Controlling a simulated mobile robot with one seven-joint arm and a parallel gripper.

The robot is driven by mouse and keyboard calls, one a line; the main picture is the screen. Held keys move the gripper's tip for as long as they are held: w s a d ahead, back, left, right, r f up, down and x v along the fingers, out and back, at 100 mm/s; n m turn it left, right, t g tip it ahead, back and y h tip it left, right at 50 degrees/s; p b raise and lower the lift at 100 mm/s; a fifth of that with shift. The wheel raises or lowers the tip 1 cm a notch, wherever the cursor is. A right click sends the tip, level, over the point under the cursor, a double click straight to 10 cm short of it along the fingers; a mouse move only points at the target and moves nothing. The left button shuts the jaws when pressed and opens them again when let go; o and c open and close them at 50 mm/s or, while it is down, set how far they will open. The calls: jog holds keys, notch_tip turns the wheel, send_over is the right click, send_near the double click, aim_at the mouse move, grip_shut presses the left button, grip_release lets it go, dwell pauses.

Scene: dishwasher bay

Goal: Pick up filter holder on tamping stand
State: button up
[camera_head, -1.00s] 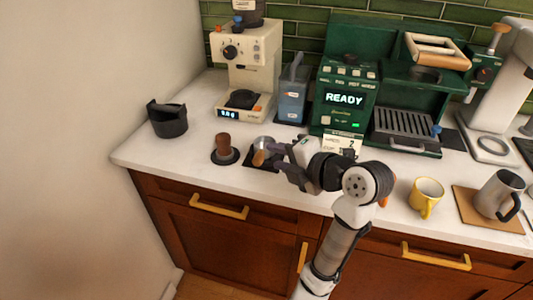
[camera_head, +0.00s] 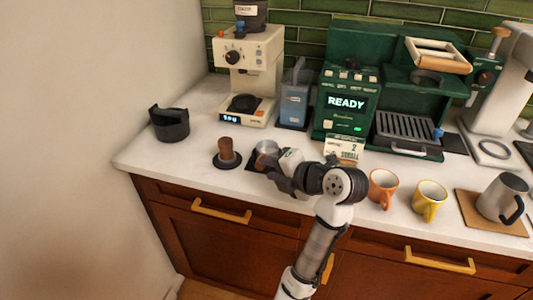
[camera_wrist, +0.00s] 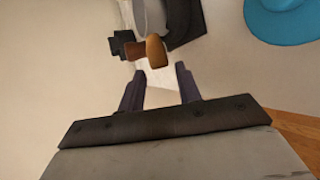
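The filter holder (camera_head: 266,147) sits on the dark tamping stand (camera_head: 252,163) near the counter's front edge. Its metal basket shows in the head view, while my gripper hides its handle. In the wrist view, its wooden handle (camera_wrist: 156,52) points toward me, just beyond and between my fingertips, and its grey basket shows at the top. My gripper (camera_wrist: 160,78) is open and empty, with its two dark fingers apart. In the head view my gripper (camera_head: 276,176) is right in front of the stand.
A wooden-handled tamper (camera_head: 226,149) stands on a dark round base left of the stand. A black bin (camera_head: 169,123) is farther left. A grinder (camera_head: 248,70), blue container (camera_head: 294,98) and green espresso machine (camera_head: 345,100) stand behind. Orange (camera_head: 382,187) and yellow (camera_head: 429,200) mugs are at right.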

jog(key=p+x, duration=0.2)
jog(key=x, duration=0.2)
jog(key=shift+w+a+r, duration=0.1)
jog(key=shift+w, duration=0.15)
jog(key=shift+w+a+f, duration=0.15)
jog(key=shift+w+f, duration=0.1)
jog(key=shift+w, duration=0.05)
grip_shut()
